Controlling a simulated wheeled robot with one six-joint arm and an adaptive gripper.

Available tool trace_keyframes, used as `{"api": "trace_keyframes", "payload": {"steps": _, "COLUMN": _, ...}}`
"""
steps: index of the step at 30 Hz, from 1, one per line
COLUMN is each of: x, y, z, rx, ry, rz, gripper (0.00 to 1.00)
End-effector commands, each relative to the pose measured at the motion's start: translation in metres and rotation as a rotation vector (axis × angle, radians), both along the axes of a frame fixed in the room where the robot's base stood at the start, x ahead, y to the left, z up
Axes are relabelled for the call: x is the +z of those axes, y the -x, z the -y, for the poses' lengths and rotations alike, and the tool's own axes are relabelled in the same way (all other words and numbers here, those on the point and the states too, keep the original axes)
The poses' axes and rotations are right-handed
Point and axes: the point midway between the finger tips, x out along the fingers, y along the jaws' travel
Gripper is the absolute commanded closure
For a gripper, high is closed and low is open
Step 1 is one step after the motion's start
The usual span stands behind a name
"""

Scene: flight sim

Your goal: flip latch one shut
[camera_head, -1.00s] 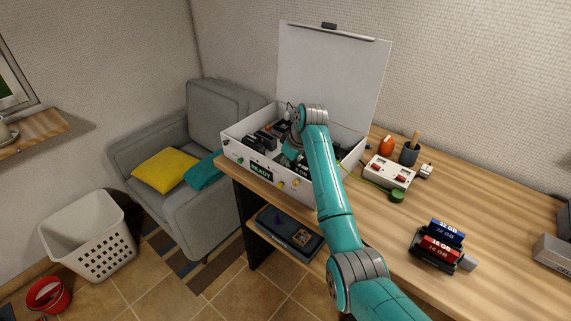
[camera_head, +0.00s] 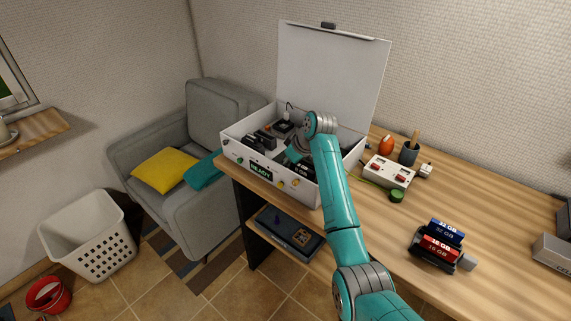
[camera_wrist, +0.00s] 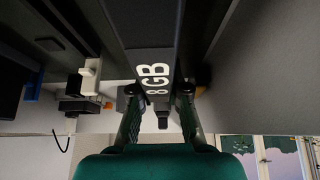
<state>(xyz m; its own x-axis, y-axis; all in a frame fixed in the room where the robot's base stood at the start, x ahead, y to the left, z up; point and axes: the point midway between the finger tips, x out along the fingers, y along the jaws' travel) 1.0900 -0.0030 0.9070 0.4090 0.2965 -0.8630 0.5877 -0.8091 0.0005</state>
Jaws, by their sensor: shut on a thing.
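The white case (camera_head: 240,165) stands open on the table, its lid (camera_head: 330,75) upright behind it and a READY label on its front. My gripper (camera_wrist: 158,98) is inside the case, with a finger on either side of a dark module marked 8 GB (camera_wrist: 158,55), and is shut on it. In the head view my gripper (camera_head: 297,153) is partly hidden by my wrist. A small white piece with a dark block (camera_wrist: 91,78) is left of the module in the wrist view. I cannot tell which part is latch one.
Dark parts (camera_head: 257,141) fill the case's left side. To its right are a white box with red switches (camera_head: 389,171), a green puck (camera_head: 396,196) and an orange item (camera_head: 386,145). A rack of blue and red modules (camera_head: 440,245) stands nearer. The table between is clear.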

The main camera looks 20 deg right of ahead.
Motion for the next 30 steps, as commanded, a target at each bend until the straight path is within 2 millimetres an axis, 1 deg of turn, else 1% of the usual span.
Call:
{"api": "trace_keyframes", "payload": {"steps": 3, "x": 0.0, "y": 0.0, "z": 0.0, "rx": 0.001, "ry": 0.0, "rz": -0.001, "gripper": 1.0}}
{"api": "trace_keyframes", "payload": {"steps": 4, "x": 0.0, "y": 0.0, "z": 0.0, "rx": 0.001, "ry": 0.0, "rz": -0.001, "gripper": 0.8}}
{"api": "trace_keyframes", "payload": {"steps": 5, "x": 0.0, "y": 0.0, "z": 0.0, "rx": 0.001, "ry": 0.0, "rz": -0.001, "gripper": 0.73}}
{"api": "trace_keyframes", "payload": {"steps": 6, "x": 0.0, "y": 0.0, "z": 0.0, "rx": 0.001, "ry": 0.0, "rz": -0.001, "gripper": 0.63}}
{"api": "trace_keyframes", "payload": {"steps": 7, "x": 0.0, "y": 0.0, "z": 0.0, "rx": 0.001, "ry": 0.0, "rz": -0.001, "gripper": 0.59}}
{"api": "trace_keyframes", "payload": {"steps": 15, "x": 0.0, "y": 0.0, "z": 0.0, "rx": 0.001, "ry": 0.0, "rz": -0.001, "gripper": 0.59}}
{"api": "trace_keyframes", "payload": {"steps": 19, "x": 0.006, "y": 0.002, "z": 0.002, "rx": -0.001, "ry": 0.001, "rz": 0.001, "gripper": 0.59}}
{"api": "trace_keyframes", "payload": {"steps": 23, "x": 0.021, "y": 0.009, "z": 0.007, "rx": -0.001, "ry": 0.001, "rz": 0.002, "gripper": 0.59}}
{"api": "trace_keyframes", "payload": {"steps": 30, "x": 0.063, "y": 0.028, "z": 0.022, "rx": -0.001, "ry": 0.0, "rz": 0.003, "gripper": 0.59}}
